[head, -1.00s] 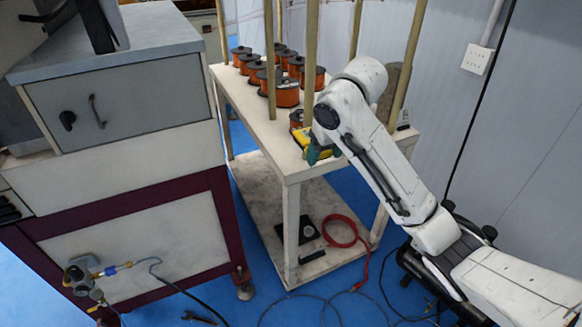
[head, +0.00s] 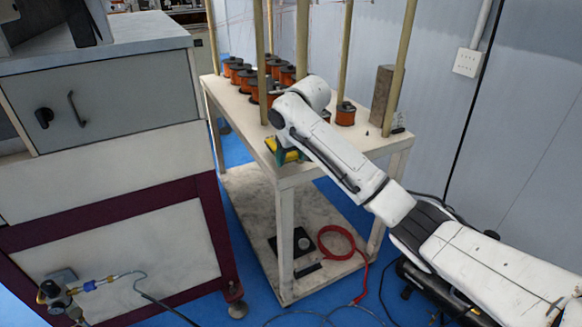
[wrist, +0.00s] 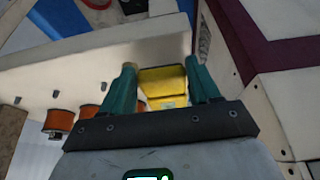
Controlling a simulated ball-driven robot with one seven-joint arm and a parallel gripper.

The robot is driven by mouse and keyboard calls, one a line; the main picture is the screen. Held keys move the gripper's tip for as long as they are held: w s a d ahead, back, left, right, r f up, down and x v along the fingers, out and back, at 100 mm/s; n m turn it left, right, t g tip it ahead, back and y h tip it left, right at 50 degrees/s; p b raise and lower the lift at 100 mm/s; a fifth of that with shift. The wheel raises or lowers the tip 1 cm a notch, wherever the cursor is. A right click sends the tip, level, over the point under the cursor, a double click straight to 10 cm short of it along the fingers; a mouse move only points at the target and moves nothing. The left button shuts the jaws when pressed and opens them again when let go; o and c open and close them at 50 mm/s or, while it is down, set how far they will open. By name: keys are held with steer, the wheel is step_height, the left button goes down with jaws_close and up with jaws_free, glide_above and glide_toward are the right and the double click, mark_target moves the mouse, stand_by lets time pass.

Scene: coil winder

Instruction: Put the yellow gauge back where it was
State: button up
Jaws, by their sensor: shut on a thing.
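The yellow gauge (head: 291,156) is at the front left edge of the white table, partly hidden by my gripper and arm in the head view. In the wrist view the yellow gauge (wrist: 163,82) sits between the two teal fingers. My gripper (wrist: 161,67) is shut on it. In the head view my gripper (head: 280,153) shows as a bit of teal beside the gauge. I cannot tell whether the gauge touches the tabletop or is just above it.
The white table (head: 232,108) carries several orange wire spools (head: 247,80), upright wooden posts (head: 347,50) and a grey block (head: 382,95). A grey cabinet (head: 110,100) stands to the left across a narrow gap. A red cable (head: 340,240) lies on the lower shelf.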

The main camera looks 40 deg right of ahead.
mark_target(289, 173)
steer(key=shift+w+d+f, duration=0.1)
steer(key=shift+w+f, duration=0.15)
steer(key=shift+f, duration=0.05)
step_height(289, 173, down, 3)
steer(key=shift+s+r+b, duration=0.1)
steer(key=shift+b, duration=0.25)
steer(key=shift+f, duration=0.35)
